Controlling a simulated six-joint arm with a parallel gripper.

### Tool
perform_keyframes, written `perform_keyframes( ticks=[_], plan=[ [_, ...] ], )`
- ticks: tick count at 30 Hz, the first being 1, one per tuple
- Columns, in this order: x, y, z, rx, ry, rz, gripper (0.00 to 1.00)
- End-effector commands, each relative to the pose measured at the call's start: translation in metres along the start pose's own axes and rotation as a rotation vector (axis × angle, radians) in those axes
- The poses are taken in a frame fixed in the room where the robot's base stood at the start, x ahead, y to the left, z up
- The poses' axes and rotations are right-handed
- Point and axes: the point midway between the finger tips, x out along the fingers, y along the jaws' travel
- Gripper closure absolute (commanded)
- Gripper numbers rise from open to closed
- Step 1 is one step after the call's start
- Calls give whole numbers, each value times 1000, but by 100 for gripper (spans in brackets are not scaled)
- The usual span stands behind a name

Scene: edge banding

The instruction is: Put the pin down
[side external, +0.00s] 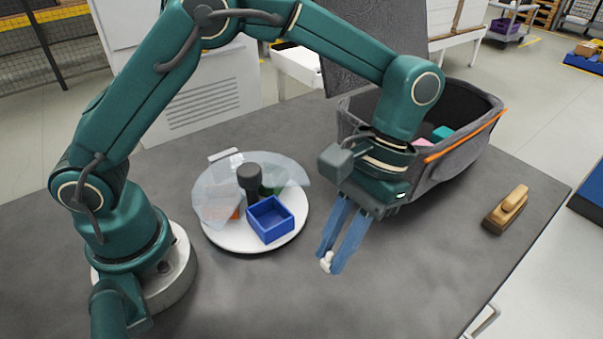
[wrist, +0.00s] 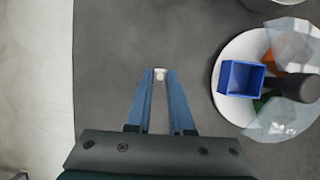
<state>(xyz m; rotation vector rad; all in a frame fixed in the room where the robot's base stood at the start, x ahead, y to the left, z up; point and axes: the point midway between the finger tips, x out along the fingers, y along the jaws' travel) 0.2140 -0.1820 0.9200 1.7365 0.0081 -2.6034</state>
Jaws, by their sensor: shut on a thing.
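My gripper (side external: 335,258) has blue fingers pointing down, shut on a small white pin (side external: 326,262). The pin sits between the fingertips, close to the grey table top; I cannot tell if it touches the table. In the wrist view the pin (wrist: 160,75) shows as a small pale piece between the tips of my gripper (wrist: 160,80). The fingers hide part of it.
A white round tray (side external: 245,244) with a blue box (side external: 270,219), a dark knob and clear covers stands left of my gripper. A grey fabric bin (side external: 455,160) stands behind. A wooden block with a handle (side external: 506,209) lies right. The table (side external: 420,275) in front is bare.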

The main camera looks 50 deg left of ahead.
Motion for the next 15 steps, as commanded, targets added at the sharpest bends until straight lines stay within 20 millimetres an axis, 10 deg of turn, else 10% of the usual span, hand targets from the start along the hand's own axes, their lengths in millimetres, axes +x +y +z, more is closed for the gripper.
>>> perform_keyframes(
  ticks=[15],
  plan=[
    [50, 37, -8, -1, -3, -2, 100]
  ],
)
